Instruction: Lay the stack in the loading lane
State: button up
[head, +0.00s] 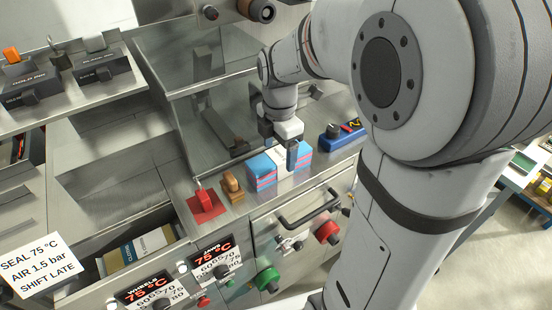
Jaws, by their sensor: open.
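A stack of folded cloth (262,171), blue with pink layers, sits on the steel counter in the head view. A similar blue and pink part (305,154) shows just to its right, with a white area between; I cannot tell if this is one banded stack or two. My gripper (291,158) points down at the stack, its jaws open. A dark finger is in front of the white area and hides part of it; I cannot tell if it touches the cloth. A steel channel with a dark bar (226,132) lies behind; I cannot tell if it is the loading lane.
A blue box with a dark knob (343,133) stands to the right. A door handle (308,210) and knobs are below the counter edge. My arm hides the right side.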

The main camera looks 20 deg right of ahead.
aim_at(279, 172)
jog(key=f, duration=0.5)
jog(key=shift+w+d+f, duration=0.15)
jog(key=shift+w, duration=0.25)
jog(key=shift+c, duration=0.2)
jog(key=c, duration=1)
jog(key=shift+s, duration=0.1)
jog(key=shift+r, duration=0.3)
notch_tip(279, 172, up, 6)
jog(key=s+r, duration=0.1)
jog(key=s+d+b, duration=0.1)
jog(key=s+d, duration=0.1)
jog(key=s, duration=0.4)
jog(key=s+d+b, duration=0.1)
jog(key=s+d, duration=0.1)
jog(key=s, duration=0.4)
jog(key=s+d, duration=0.2)
jog(key=s, duration=0.4)
jog(key=shift+f+b, duration=0.25)
jog(key=shift+b, duration=0.15)
